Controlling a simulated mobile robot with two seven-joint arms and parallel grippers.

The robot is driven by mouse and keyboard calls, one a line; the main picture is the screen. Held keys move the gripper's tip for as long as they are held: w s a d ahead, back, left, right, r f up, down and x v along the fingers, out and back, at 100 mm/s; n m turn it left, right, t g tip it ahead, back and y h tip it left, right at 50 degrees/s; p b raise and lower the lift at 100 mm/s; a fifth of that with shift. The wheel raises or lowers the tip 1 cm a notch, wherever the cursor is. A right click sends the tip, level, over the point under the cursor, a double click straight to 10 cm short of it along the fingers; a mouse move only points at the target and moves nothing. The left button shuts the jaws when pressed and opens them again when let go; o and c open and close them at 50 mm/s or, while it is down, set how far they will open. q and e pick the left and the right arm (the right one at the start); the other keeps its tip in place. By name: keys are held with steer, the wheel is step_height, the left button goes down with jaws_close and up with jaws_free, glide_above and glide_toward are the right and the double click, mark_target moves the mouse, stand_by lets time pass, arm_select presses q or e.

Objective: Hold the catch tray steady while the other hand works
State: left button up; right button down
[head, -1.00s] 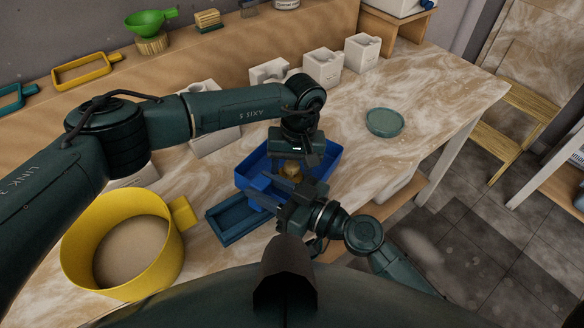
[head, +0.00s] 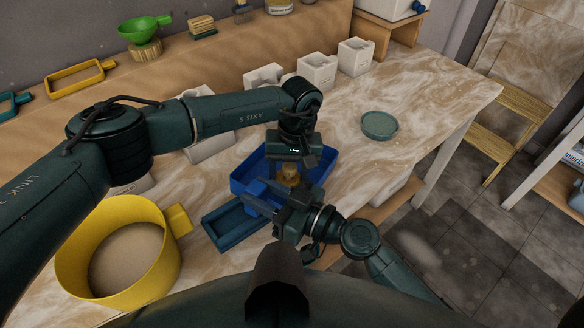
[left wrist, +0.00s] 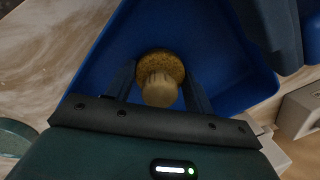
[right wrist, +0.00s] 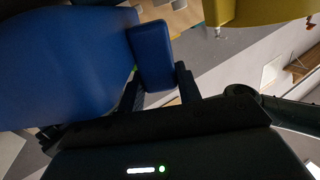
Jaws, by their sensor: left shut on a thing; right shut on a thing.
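The catch tray is a blue open tray (head: 325,167) on the bench, in the middle of the head view. My right gripper (head: 266,194) is shut on a blue block-shaped lug (right wrist: 152,55) on the tray's near side. In the right wrist view the tray (right wrist: 60,70) fills the left part. My left gripper (head: 289,165) points down inside the tray, shut on the pale knob of a round yellow-brown sponge (left wrist: 160,65). The sponge also shows in the head view (head: 288,177). Whether it touches the tray floor is hard to tell.
A darker blue shallow tray (head: 237,228) lies beside the catch tray. A large yellow round container (head: 160,270) stands at the lower left. White block-like pieces (head: 318,70) stand behind. A green disc (head: 380,125) lies on clear bench to the right.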

arm_select(q)
steer(key=shift+s+a+r, duration=0.1)
steer(key=shift+s+a, duration=0.15)
steer(key=shift+s, duration=0.2)
step_height(320, 180, up, 13)
steer(key=w+d, duration=0.1)
steer(key=shift+d, duration=0.3)
stand_by(0.4)
steer(key=shift+w, duration=0.1)
arm_select(e)
steer(key=c, duration=0.9)
jaws_free()
steer(key=v, duration=1.2)
